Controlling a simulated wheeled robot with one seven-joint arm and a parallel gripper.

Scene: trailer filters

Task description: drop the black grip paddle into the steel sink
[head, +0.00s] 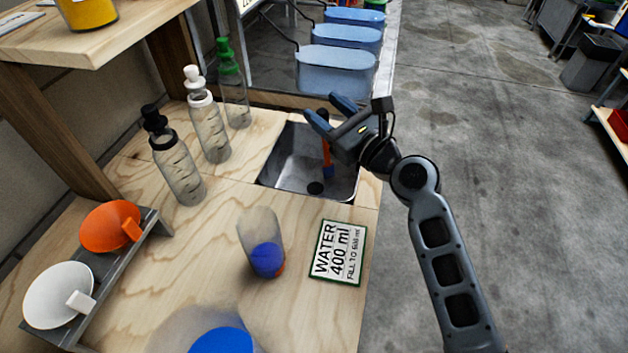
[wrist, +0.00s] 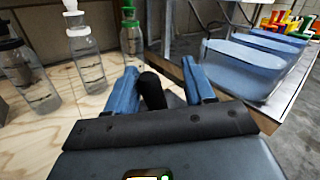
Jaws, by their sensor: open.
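The steel sink (head: 285,160) is set into the wooden counter at its far right corner, with a dark round spot on its floor. My gripper (head: 328,112) is over the sink with its fingers apart. A paddle (head: 326,152) with an orange shaft and blue lower end shows upright below the fingers, inside the sink's outline. In the wrist view its black grip (wrist: 152,92) shows between the two open fingers of my gripper (wrist: 158,75). I cannot tell whether the paddle touches the sink floor or a finger.
Several bottles with black, white and green tops (head: 210,125) stand left of the sink. A clear beaker with blue in it (head: 266,258) and a water sign (head: 338,252) are nearer. Orange (head: 108,226) and white (head: 58,292) scoops rest on a grey stand. Blue tubs (head: 335,68) are behind.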

